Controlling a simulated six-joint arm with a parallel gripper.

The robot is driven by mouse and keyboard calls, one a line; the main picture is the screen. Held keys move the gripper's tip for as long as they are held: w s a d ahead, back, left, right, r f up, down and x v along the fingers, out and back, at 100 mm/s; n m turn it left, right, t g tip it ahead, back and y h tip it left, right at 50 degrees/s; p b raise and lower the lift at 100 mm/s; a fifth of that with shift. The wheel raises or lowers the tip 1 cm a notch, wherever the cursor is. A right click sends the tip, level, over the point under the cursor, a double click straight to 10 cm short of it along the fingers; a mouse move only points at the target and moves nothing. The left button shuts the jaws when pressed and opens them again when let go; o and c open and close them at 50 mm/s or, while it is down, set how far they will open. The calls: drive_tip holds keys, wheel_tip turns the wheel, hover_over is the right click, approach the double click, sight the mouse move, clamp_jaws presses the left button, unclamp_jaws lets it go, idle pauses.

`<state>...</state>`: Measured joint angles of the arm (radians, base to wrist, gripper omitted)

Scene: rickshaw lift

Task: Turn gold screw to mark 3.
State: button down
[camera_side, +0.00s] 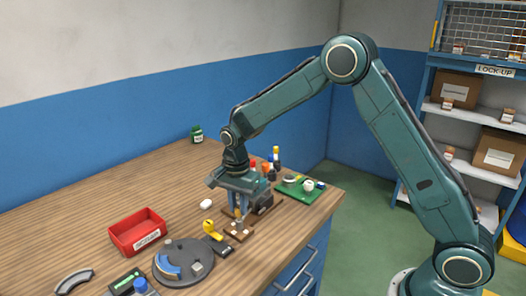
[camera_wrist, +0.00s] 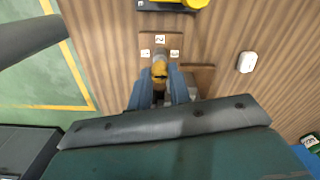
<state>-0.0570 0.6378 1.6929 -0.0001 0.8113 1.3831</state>
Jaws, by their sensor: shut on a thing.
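The gold screw (camera_wrist: 159,70) sits on a brown wooden block (camera_wrist: 147,40) in the wrist view. A pale, narrow part runs from the screw toward the small white tag (camera_wrist: 160,39), which seems to read 2. Two more white tags, left (camera_wrist: 145,53) and right (camera_wrist: 175,54), flank the screw; their digits are too small to read surely. My gripper (camera_wrist: 160,88) is shut on the screw, with one blue-grey finger on each side. In the side view my gripper (camera_side: 237,218) points down at the wooden block (camera_side: 239,231) near the table's front edge; the screw is hidden there.
A yellow-and-black object (camera_side: 213,231) lies close to the block. A grey round plate (camera_side: 184,264) with a blue arc and a red bin (camera_side: 137,232) stand to the left. A green board (camera_side: 301,189) and several coloured-top items are behind right. A white piece (camera_wrist: 246,62) lies apart.

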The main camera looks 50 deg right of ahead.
sight(238, 208)
drive_tip(key=c, duration=1.3)
unclamp_jaws()
drive_tip(key=shift+r, duration=0.15)
wheel_tip(238, 208, up, 14)
drive_tip(key=shift+f, duration=0.2)
